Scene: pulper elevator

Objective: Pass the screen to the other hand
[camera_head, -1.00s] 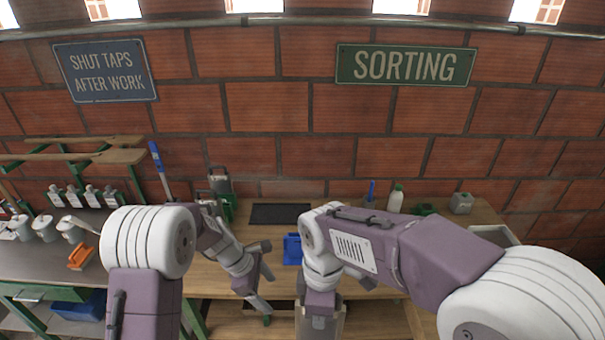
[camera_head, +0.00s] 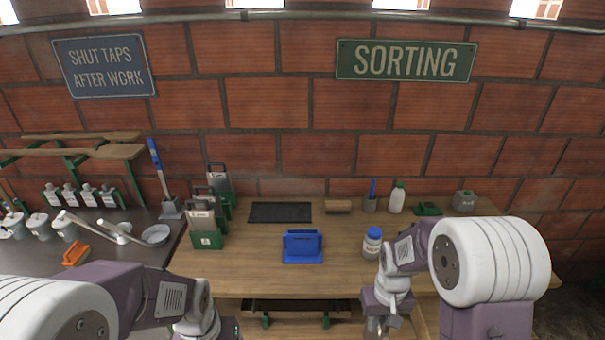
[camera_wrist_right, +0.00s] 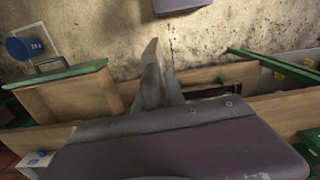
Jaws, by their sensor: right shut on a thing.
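My right gripper (camera_head: 376,326) points down at the bottom edge of the head view, in front of the bench. Its grey fingers also show in the right wrist view (camera_wrist_right: 153,80), close together. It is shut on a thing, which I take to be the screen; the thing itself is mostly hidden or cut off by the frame. My left arm (camera_head: 180,300) lies low at the left of the head view, and its gripper is below the frame edge, well apart from the right one.
A green rack (camera_head: 207,241) with grey panels stands at the bench's left. A blue stand (camera_head: 302,259) sits at the front, with a dark mat (camera_head: 280,212) behind. A blue-lidded jar (camera_head: 372,247) stands near my right arm. The wooden bench (camera_head: 260,275) is clear at the front.

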